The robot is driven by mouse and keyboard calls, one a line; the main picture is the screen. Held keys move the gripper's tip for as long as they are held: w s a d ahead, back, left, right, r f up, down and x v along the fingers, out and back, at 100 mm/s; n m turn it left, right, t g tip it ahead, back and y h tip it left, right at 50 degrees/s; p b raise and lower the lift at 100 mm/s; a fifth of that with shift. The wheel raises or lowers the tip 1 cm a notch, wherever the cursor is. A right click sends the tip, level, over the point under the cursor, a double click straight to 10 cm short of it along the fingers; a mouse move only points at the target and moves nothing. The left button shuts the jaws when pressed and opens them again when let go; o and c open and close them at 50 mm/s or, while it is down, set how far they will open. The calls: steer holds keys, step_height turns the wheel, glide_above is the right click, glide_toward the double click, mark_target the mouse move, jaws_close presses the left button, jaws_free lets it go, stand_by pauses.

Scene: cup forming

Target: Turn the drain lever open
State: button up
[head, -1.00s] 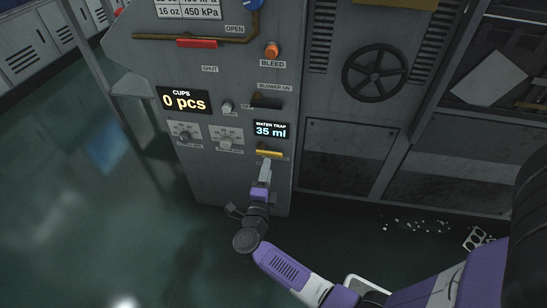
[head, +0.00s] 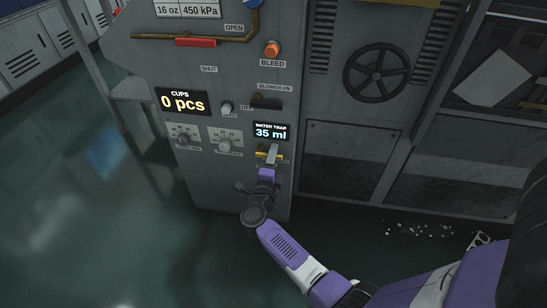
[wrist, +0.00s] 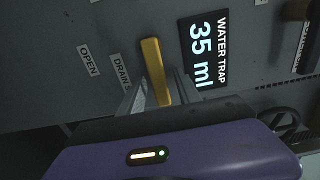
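The yellow drain lever (head: 261,154) lies level across the grey panel in the head view, just below the water trap display, which reads 35 ml (head: 271,132). My gripper (head: 272,154) is at the lever and covers part of it. In the wrist view the lever (wrist: 152,62) runs between the two fingertips of my gripper (wrist: 159,88). One finger is on each side of it. The fingers look apart, with a small gap on the right of the lever; contact is unclear. An OPEN label (wrist: 88,62) and a partly hidden DRAIN label (wrist: 121,69) are left of the lever.
The blower switch (head: 267,102) is above the display. Two knobs (head: 184,139) (head: 226,144) and the cups display (head: 183,102) are to the left. A black handwheel (head: 377,73) is at the right. White bits (head: 425,230) lie on the floor at lower right.

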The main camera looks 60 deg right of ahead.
jaws_close()
stand_by(1.3)
